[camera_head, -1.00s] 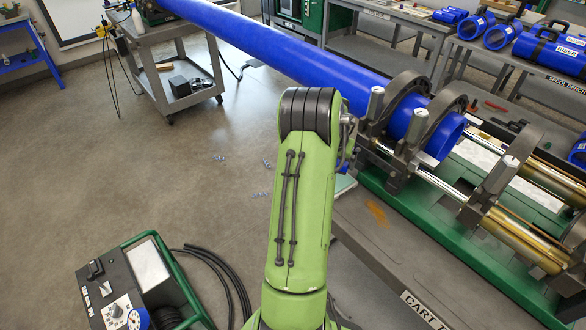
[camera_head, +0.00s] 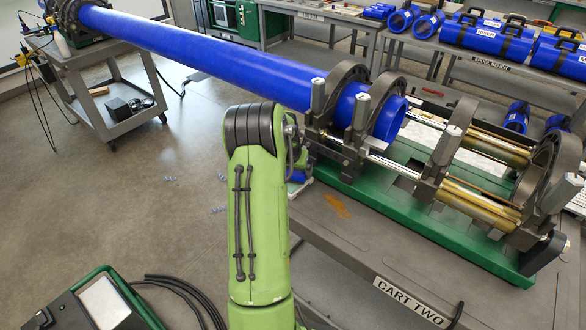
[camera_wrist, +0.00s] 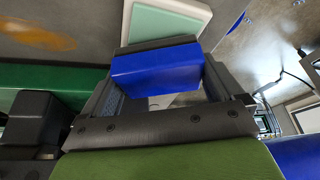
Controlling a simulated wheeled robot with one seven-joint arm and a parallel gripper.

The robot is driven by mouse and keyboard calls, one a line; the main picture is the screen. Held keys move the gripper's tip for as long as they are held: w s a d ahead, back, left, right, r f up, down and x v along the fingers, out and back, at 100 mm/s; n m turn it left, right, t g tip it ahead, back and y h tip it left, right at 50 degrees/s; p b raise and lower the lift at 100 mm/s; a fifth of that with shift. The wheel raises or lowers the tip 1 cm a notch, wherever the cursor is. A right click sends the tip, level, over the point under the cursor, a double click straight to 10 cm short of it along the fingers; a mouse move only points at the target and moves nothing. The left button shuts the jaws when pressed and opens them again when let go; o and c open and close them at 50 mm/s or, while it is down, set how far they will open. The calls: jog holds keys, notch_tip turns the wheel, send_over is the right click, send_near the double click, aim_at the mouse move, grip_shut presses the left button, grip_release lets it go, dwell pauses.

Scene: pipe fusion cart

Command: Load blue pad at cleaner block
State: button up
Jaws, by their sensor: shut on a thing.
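In the wrist view a blue block-shaped pad (camera_wrist: 155,74) lies between the two dark fingers of my gripper (camera_wrist: 162,84), which is shut on it. A dark grey strip (camera_wrist: 155,45) runs along the pad's far side; I cannot tell whether it is joined to it. Just beyond is a pale tray (camera_wrist: 191,11) with a light green top (camera_wrist: 160,22). In the head view a small blue patch, apparently the pad (camera_head: 298,177), shows beside my arm, above a pale tray edge (camera_head: 300,187). I cannot make out which part is the cleaner block.
A long blue pipe (camera_head: 220,55) runs through dark clamp rings (camera_head: 375,105) on the green-framed machine on the cart (camera_head: 345,240). A grey trolley (camera_head: 120,118) stands at the left and a control box (camera_head: 95,300) at the lower left. Open floor (camera_head: 150,210) lies left of my arm.

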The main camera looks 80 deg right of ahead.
jog(key=shift+f+b, duration=0.45)
jog(key=shift+f, duration=0.15)
dwell(1.1)
jog(key=shift+r, duration=0.1)
jog(key=shift+r+p, duration=2.3)
jog(key=shift+r, duration=1.25)
jog(key=shift+w+f, duration=0.1)
